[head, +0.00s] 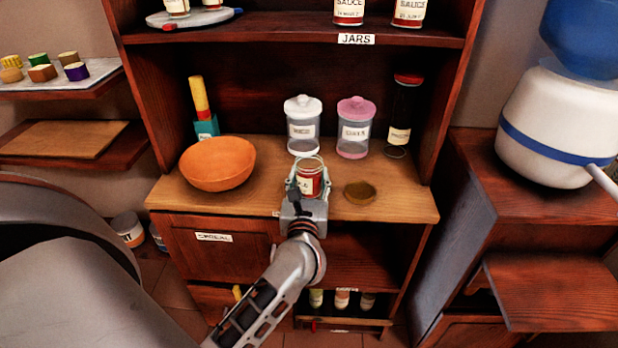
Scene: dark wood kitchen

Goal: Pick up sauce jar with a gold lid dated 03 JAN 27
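A small glass sauce jar (310,180) with red contents and a pale label stands at the front of the wooden counter, between the fingers of my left gripper (308,184). The fingers sit close on both sides of it; whether they press on it cannot be told. The jar's lower part is hidden by the gripper. Its top looks clear, with no gold lid visible, and I cannot read a date. A round olive-gold piece (360,192), a lid or shallow dish, lies on the counter just right of it. My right gripper is not in view.
An orange bowl (218,163) is left on the counter (415,202). A white-lidded canister (303,128), a pink-lidded canister (354,130) and a tall dark jar (402,118) stand behind. More sauce jars (349,12) sit on the upper shelf (270,38).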

